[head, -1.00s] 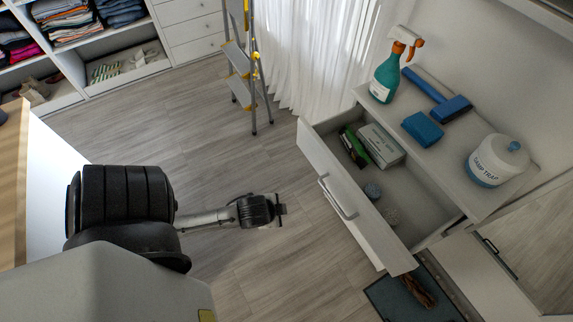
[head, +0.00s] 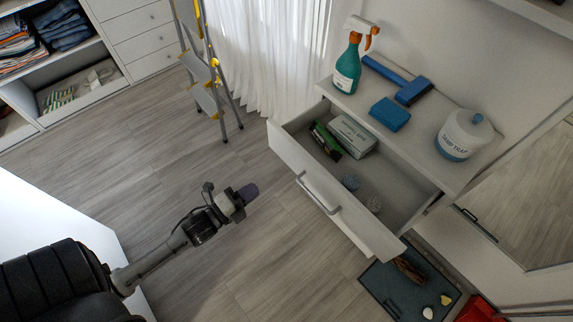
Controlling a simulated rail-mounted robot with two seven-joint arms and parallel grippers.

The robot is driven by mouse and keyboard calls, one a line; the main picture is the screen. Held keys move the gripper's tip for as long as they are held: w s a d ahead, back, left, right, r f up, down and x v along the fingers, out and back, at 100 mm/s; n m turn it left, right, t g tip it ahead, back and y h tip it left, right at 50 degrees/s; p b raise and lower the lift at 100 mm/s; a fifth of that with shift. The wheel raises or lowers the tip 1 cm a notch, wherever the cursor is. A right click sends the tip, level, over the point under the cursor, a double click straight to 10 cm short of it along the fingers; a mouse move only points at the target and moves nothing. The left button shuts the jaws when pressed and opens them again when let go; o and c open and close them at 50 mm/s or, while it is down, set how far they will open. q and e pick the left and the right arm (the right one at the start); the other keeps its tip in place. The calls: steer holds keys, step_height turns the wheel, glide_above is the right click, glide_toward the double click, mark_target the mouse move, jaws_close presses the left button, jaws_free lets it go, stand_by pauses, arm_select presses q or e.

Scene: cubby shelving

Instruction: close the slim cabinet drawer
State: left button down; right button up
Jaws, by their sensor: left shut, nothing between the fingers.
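The slim cabinet (head: 447,170) stands against the right wall. Its drawer (head: 350,212) is pulled open toward the left, with a bar handle (head: 318,194) on its white front. Inside the drawer are a green and black item (head: 325,141), a white box (head: 352,136) and two small round things. My left gripper (head: 247,193) is shut and empty, over the floor left of the drawer front and apart from it. My right gripper is not in view.
A stepladder (head: 207,75) stands at the back. A dark mat (head: 385,285) lies below the drawer. The floor before the drawer is clear.

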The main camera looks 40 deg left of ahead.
mark_target(294, 161)
arm_select(q)
steer(key=w+b, duration=0.1)
steer(key=w, duration=0.3)
steer(key=w+d+b, duration=0.1)
steer(key=w, duration=0.4)
steer(key=w+b, duration=0.2)
steer(key=w, duration=0.2)
steer(key=shift+w+d, duration=0.15)
steer(key=shift+d, duration=0.2)
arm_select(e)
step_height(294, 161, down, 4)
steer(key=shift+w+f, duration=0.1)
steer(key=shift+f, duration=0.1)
